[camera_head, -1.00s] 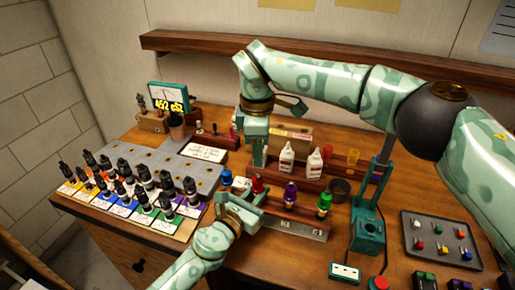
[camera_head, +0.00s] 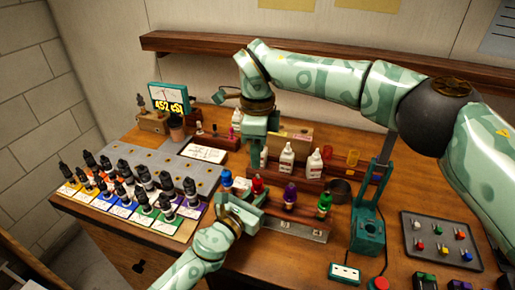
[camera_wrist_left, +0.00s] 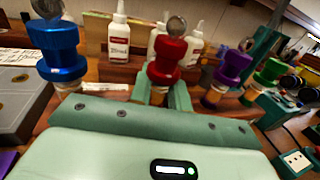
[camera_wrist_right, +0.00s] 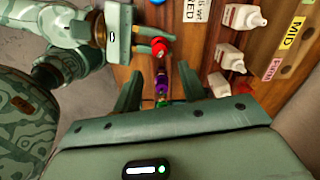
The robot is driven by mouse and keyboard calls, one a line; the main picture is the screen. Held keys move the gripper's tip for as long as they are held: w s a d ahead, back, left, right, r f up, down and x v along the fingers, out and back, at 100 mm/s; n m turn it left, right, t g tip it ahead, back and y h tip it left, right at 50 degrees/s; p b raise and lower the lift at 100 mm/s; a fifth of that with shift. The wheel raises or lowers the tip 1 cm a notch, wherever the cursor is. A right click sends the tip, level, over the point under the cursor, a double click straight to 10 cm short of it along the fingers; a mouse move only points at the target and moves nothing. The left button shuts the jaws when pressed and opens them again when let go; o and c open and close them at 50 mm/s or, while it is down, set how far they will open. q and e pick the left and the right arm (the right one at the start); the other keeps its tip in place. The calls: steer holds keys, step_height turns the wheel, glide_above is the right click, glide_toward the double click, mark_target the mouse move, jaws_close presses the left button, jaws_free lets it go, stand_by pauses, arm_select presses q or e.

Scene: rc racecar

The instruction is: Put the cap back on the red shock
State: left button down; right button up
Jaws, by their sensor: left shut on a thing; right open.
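The red shock (camera_head: 257,184) stands upright in the front wooden rack, between a blue shock (camera_head: 226,178) and a purple one (camera_head: 290,194). My left gripper (camera_head: 252,198) is shut around it below its red top. In the left wrist view the red top (camera_wrist_left: 168,57) shows a silver ball end above it. My right gripper (camera_wrist_right: 160,92) is open and empty, pointing down behind the rack. In the right wrist view the red top (camera_wrist_right: 159,47) lies beyond its fingertips. I cannot make out a separate red cap.
A green shock (camera_head: 324,203) stands at the rack's right end. White bottles (camera_head: 286,158) stand close behind the rack. A teal press (camera_head: 368,225) is to the right. A parts tray (camera_head: 440,240) lies far right.

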mark_target(258, 175)
steer(key=n, duration=0.2)
steer(key=shift+n, duration=0.3)
steer(key=shift+f, duration=0.1)
steer(key=shift+f, duration=3.9)
